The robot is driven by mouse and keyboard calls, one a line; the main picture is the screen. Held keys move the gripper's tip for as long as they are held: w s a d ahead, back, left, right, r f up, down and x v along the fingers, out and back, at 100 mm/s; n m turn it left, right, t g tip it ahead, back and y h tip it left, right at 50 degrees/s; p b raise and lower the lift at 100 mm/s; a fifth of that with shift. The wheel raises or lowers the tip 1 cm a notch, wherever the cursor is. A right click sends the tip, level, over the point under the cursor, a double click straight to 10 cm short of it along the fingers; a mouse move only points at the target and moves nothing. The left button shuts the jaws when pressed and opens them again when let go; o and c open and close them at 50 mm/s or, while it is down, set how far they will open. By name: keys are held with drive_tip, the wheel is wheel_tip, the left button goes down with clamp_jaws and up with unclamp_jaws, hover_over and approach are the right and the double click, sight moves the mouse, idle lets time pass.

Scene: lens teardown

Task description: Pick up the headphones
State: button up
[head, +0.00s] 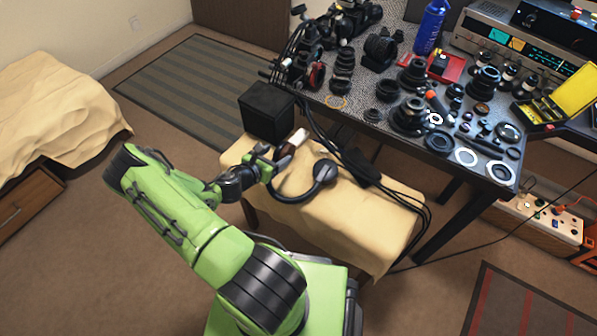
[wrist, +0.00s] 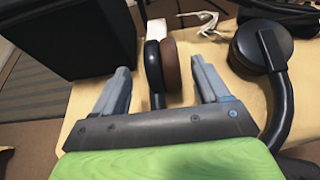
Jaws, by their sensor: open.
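The headphones (head: 325,172) are black and lie on the cloth-covered bench, with the headband curving toward my arm. In the wrist view, one round ear cup (wrist: 258,46) lies at the right, outside my gripper. The other ear cup (wrist: 154,66), with a brown pad, stands on edge between the fingers. My gripper (wrist: 162,76) is open, with one finger on each side of this cup. A gap shows on both sides of it. In the head view, my gripper (head: 267,160) is at the bench's left part and hides much of that cup.
A black box (head: 267,110) stands close to the left of my gripper. A small white object (head: 298,137) is just beyond it. Black cables (head: 365,172) run along the bench (head: 345,225). Behind is a table (head: 345,106) crowded with lens parts. The bench's front right is clear.

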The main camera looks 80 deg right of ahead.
sight(280, 152)
drive_tip(key=b+x, duration=0.1)
drive_tip(key=x, duration=0.3)
drive_tip(key=shift+s+d, duration=0.25)
drive_tip(key=shift+d, duration=0.1)
drive_tip(key=shift+c, duration=0.3)
drive_tip(key=c, duration=1.3)
wheel_tip(280, 152, up, 10)
drive_tip(key=p, duration=0.4)
